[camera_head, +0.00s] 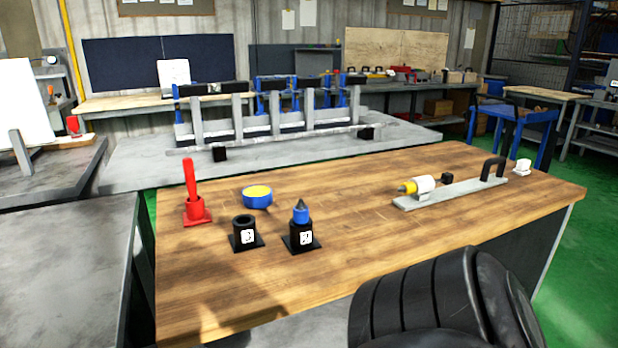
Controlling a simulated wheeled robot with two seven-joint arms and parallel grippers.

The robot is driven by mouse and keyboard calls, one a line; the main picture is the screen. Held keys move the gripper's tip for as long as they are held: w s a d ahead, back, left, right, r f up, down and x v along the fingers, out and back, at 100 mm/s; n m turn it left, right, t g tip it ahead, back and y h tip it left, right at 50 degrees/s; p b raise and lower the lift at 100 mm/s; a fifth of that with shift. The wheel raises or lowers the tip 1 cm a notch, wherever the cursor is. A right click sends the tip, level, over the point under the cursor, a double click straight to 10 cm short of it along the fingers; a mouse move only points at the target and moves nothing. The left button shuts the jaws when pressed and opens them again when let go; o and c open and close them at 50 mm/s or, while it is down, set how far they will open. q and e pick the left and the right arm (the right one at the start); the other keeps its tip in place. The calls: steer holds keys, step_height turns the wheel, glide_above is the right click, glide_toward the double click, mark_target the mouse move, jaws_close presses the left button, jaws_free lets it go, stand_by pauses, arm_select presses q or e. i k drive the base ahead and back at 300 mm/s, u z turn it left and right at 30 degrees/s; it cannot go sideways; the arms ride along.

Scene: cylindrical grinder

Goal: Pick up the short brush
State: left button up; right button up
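I cannot tell for certain which thing is the short brush. A red upright stick (190,178) stands in a red square-based holder (197,211) at the left of the wooden table (340,240). A blue piece with a dark pointed tip (301,212) stands upright in a black holder (301,238). A second black holder (244,235), left of it, looks empty. A yellow-tipped white cylinder (421,185) lies on a grey plate with a black handle (468,188) at the right. Neither gripper is in view.
A small white block (522,167) is at the table's far right. A grey bench with a blue-and-grey fixture (268,112) stands behind. The table's front middle is clear. My black ribbed arm part fills the lower right.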

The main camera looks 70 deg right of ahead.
mark_target(188, 165)
steer(key=z, duration=2.35)
